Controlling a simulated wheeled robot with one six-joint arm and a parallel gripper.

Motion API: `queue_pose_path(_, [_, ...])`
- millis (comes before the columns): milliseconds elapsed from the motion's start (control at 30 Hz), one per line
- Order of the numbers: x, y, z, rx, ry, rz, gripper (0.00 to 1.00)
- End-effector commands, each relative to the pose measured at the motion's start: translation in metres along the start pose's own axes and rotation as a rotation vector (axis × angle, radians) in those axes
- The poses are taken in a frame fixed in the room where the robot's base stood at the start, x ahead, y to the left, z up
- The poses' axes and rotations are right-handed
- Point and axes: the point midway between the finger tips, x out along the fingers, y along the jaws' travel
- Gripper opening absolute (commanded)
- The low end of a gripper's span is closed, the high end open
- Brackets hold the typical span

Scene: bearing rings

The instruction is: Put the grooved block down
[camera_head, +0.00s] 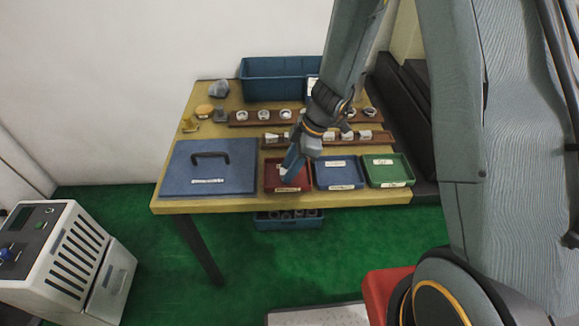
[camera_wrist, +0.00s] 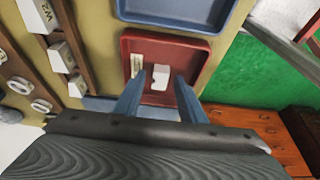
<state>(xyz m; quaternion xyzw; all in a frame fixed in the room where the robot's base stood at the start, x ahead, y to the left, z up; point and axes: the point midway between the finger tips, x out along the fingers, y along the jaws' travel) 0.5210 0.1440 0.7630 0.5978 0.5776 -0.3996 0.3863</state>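The grooved block appears to be the small pale block (camera_wrist: 160,78) in the wrist view; its groove is hard to make out. It sits inside the red tray (camera_wrist: 197,45), between my two blue fingers. My gripper (camera_wrist: 160,74) is open, with a visible gap between each finger and the block. In the head view my gripper (camera_head: 289,174) points down into the red tray (camera_head: 273,186) at the table's front edge; the block cannot be told apart there.
A blue tray (camera_head: 341,185) and a green tray (camera_head: 402,172) stand right of the red one. A blue lidded case (camera_head: 207,170) is on its left. Wooden racks (camera_head: 250,122) with rings and blocks lie behind, before a blue bin (camera_head: 270,86).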

Motion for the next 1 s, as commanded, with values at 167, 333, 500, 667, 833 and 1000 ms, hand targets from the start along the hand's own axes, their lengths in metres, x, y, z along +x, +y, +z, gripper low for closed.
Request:
queue_pose_path(167, [0.000, 0.000, 0.000, 0.000, 0.000, 0.000, 0.37])
queue_pose_path(333, [-0.003, 0.000, -0.001, 0.000, 0.000, 0.000, 0.37])
queue_pose_path(500, [-0.024, 0.002, -0.001, -0.001, 0.002, 0.005, 0.37])
queue_pose_path(667, [-0.054, 0.002, -0.001, 0.000, 0.000, 0.006, 0.37])
queue_pose_path(833, [-0.084, 0.002, -0.001, -0.002, 0.001, 0.005, 0.37])
queue_pose_path(1000, [-0.108, 0.001, -0.001, 0.000, 0.000, 0.004, 0.37])
